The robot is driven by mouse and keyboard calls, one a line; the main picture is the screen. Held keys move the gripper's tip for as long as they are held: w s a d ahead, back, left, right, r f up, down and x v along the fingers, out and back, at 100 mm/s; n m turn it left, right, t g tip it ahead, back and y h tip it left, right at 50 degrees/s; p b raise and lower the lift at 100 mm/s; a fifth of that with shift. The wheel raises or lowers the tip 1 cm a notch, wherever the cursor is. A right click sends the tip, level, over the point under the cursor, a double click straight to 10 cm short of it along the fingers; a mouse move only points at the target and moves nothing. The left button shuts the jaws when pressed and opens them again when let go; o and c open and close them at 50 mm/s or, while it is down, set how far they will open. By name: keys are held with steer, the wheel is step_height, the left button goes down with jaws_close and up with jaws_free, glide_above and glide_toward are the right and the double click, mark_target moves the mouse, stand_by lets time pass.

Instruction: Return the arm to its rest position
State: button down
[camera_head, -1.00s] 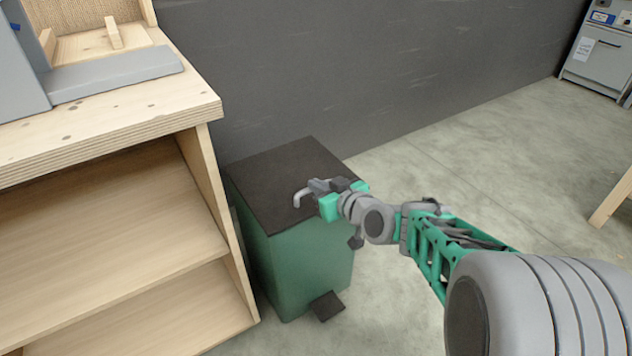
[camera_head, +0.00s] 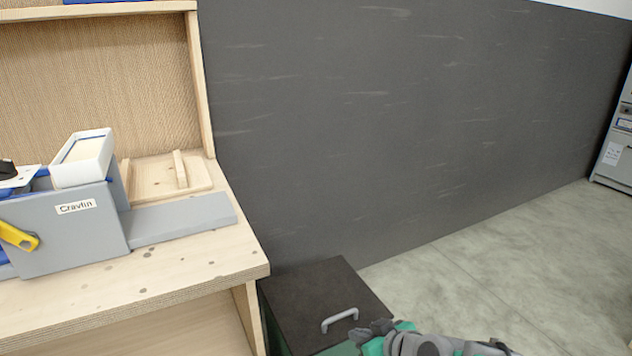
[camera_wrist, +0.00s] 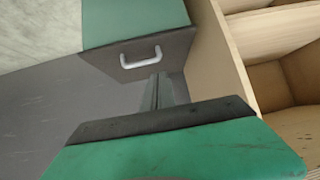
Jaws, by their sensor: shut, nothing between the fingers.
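My gripper (camera_head: 376,332) is at the bottom edge of the head view, at the right side of the bin lid, just right of the lid handle in the picture. Its fingers are shut with nothing between them. In the wrist view the shut fingers (camera_wrist: 158,92) point toward the lid handle (camera_wrist: 140,56), and the handle is not between them. The rest of my arm is mostly cut off at the bottom of the head view.
A green bin with a dark, closed lid (camera_head: 315,290) and grey handle (camera_head: 340,319) stands beside the wooden workbench (camera_head: 215,262). A grey machine (camera_head: 70,235) sits on the bench. A dark wall (camera_head: 400,130) stands behind. Floor (camera_head: 480,270) at right is clear.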

steer(key=s+d+r+m+g+h+p, duration=0.1)
steer(key=s+r+m+g+p, duration=0.1)
steer(key=r+p, duration=0.5)
steer(key=s+d+r+m+g+h+p, duration=0.1)
steer(key=s+r+p, duration=0.4)
steer(key=r, duration=0.8)
steer(key=s+d+r+m+g+h+p, duration=0.2)
steer(key=s+d+r+h+p, duration=0.1)
steer(key=r+p, duration=0.7)
steer(key=shift+s+r+m+g+p, duration=0.3)
steer(key=shift+s+r+p, duration=0.05)
steer(key=shift+s+p, duration=0.2)
